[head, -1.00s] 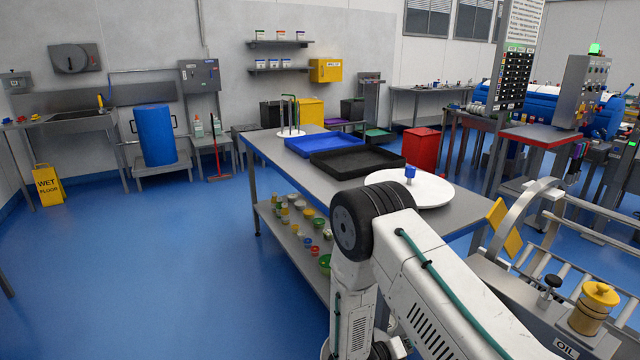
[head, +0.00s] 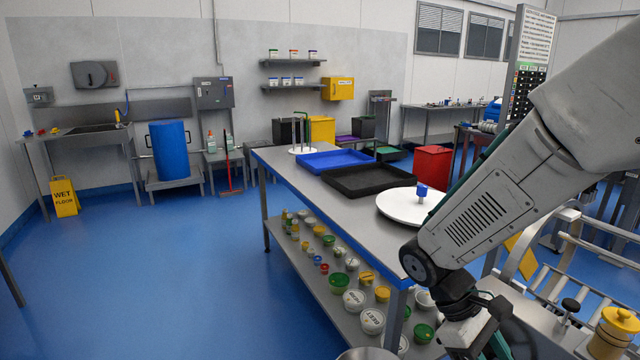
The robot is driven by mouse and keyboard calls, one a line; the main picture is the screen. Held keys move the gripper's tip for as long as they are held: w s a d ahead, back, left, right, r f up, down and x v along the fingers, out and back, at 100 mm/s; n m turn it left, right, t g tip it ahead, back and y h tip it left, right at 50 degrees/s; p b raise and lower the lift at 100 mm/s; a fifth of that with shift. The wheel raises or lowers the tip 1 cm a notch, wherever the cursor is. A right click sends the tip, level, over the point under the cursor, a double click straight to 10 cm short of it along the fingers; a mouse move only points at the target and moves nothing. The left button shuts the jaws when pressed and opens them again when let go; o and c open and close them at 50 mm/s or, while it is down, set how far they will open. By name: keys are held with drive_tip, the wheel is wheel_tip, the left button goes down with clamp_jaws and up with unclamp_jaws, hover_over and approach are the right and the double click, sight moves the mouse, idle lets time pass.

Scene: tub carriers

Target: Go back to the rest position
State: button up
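My arm reaches in from the right side of the head view and bends down towards the lower middle. My gripper (head: 492,345) is at the bottom edge, in front of the near right corner of the steel table (head: 300,190). It is dark, partly cut off by the frame, and its fingers do not show clearly. I cannot see anything held in it. A white round plate (head: 396,208) on the table bears a small blue piece (head: 421,190), apart from my gripper.
A blue tray (head: 335,161) and a black tray (head: 366,181) lie on the table. Several tubs (head: 340,281) stand on its lower shelf. A roller conveyor (head: 575,259) with a yellow-capped oil container (head: 614,335) is at the right.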

drive_tip(key=s+a+r+m+t+y, duration=0.1)
drive_tip(key=s+r+m+t+y, duration=0.5)
drive_tip(key=s+r, duration=0.4)
wheel_tip(320, 180, up, 3)
drive_tip(key=shift+s+a+r+m+t, duration=0.15)
drive_tip(key=shift+a+r+m+t, duration=0.1)
drive_tip(key=shift+m+t, duration=0.35)
drive_tip(key=shift+a, duration=0.1)
